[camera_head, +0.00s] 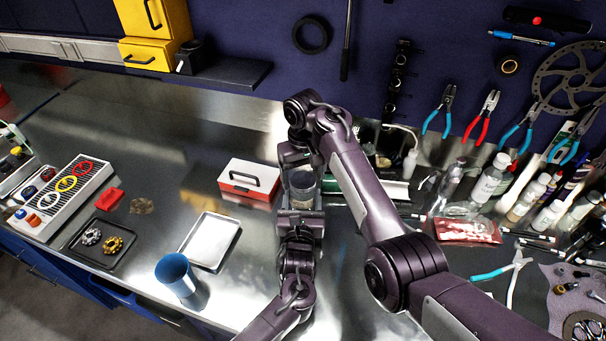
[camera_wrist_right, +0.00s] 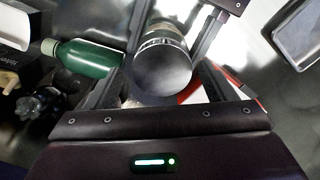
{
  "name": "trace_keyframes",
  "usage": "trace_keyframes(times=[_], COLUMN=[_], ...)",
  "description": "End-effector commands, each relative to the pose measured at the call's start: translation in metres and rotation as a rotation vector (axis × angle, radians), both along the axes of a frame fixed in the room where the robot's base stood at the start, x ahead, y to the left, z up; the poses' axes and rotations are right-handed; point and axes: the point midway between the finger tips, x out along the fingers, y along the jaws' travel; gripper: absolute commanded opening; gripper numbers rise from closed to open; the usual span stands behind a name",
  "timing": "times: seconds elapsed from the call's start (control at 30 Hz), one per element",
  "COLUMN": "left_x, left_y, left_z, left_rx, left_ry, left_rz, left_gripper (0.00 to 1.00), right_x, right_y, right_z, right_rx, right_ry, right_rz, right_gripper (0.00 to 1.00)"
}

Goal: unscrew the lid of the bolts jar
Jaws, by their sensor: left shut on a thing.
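The bolts jar (camera_head: 303,186) stands upright over the bench in the middle of the head view. My left gripper (camera_head: 302,200) comes from below in the picture and is shut around the jar's body. The jar's dark round lid (camera_wrist_right: 163,72) faces the camera in the right wrist view, with a ribbed metallic edge. My right gripper (camera_head: 296,160) is by the jar's top in the head view, partly hidden by its own arm. In the right wrist view its fingers look spread to either side of the lid, with a gap on the right. The jar's contents are unclear.
A red-and-white box (camera_head: 249,181) stands just left of the jar. A white tray (camera_head: 210,241) and a blue cup (camera_head: 176,274) are nearer the front left. A green bottle (camera_wrist_right: 85,58) lies near the jar. Bottles and pliers crowd the right side.

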Motion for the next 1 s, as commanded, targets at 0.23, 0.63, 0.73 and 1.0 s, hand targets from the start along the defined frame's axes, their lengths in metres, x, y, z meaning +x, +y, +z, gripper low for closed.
trace_keyframes(times=[0.23,0.63,0.73,1.0], left_x=[0.000,0.001,0.001,0.001], left_y=[0.000,0.000,0.000,0.000], left_z=[0.001,0.001,0.001,0.001], left_rx=[0.000,0.000,0.000,0.000], left_ry=[-0.001,-0.001,-0.001,-0.001], left_rz=[-0.001,-0.001,-0.001,-0.001], left_gripper=[0.00,0.00,0.00,0.00], right_x=[-0.001,-0.001,-0.001,0.008], right_y=[0.001,0.001,0.001,0.002], right_z=[0.000,0.042,0.046,0.069], right_rx=[0.000,-0.002,-0.002,0.018], right_ry=[0.002,0.003,0.002,-0.025], right_rz=[0.000,0.007,0.003,-0.347], right_gripper=[0.78,0.78,0.75,0.75])
